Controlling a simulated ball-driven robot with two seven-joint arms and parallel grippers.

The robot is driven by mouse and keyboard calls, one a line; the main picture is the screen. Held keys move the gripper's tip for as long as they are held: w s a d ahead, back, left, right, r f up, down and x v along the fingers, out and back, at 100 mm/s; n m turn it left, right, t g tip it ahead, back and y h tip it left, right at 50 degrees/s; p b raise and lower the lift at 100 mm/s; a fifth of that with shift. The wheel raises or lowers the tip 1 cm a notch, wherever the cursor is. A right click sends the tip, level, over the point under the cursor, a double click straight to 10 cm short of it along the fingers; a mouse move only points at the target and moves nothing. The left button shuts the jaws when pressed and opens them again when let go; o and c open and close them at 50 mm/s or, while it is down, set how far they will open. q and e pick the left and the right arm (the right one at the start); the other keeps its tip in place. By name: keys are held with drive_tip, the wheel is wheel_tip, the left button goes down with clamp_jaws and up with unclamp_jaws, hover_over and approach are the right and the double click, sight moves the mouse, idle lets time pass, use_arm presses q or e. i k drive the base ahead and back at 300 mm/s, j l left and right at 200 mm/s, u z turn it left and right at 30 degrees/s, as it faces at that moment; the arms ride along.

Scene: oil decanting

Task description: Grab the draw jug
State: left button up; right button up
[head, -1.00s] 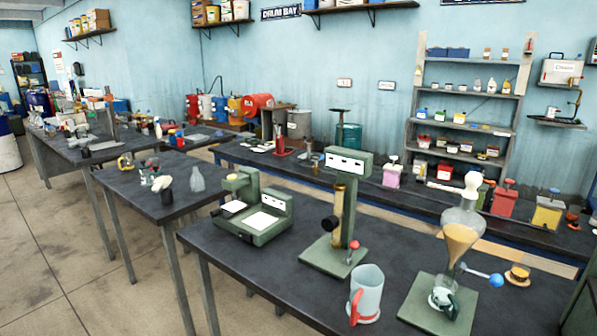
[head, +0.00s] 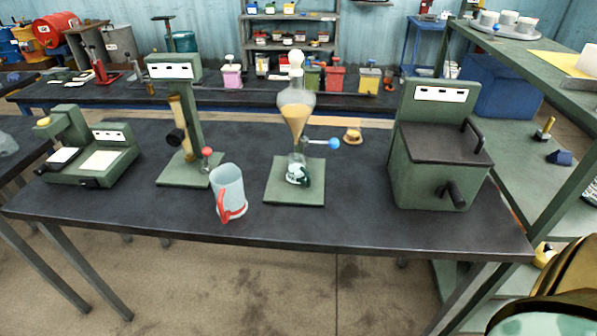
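A pale, translucent jug with a red handle (head: 228,190) stands upright on the dark bench top (head: 120,215), near its front edge. Its handle faces the front. A smaller clear vessel with a dark green handle (head: 299,172) stands on the green base plate (head: 285,194), under a glass separating funnel of amber liquid (head: 295,118). No label shows which of these is the draw jug. Neither of my grippers is in view.
A green instrument with a tall post (head: 193,120) stands left of the red-handled jug. A green box with a crank (head: 430,165) is at the right. A blue-knobbed lever (head: 333,143) sticks out from the funnel. Bench is clear right of the jug, in front.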

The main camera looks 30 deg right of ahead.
sight(297, 174)
drive_tip(key=i+j+z, duration=0.1)
drive_tip(key=i+z, duration=0.25)
drive_tip(key=i+j+z, duration=0.15)
drive_tip(key=z, duration=0.2)
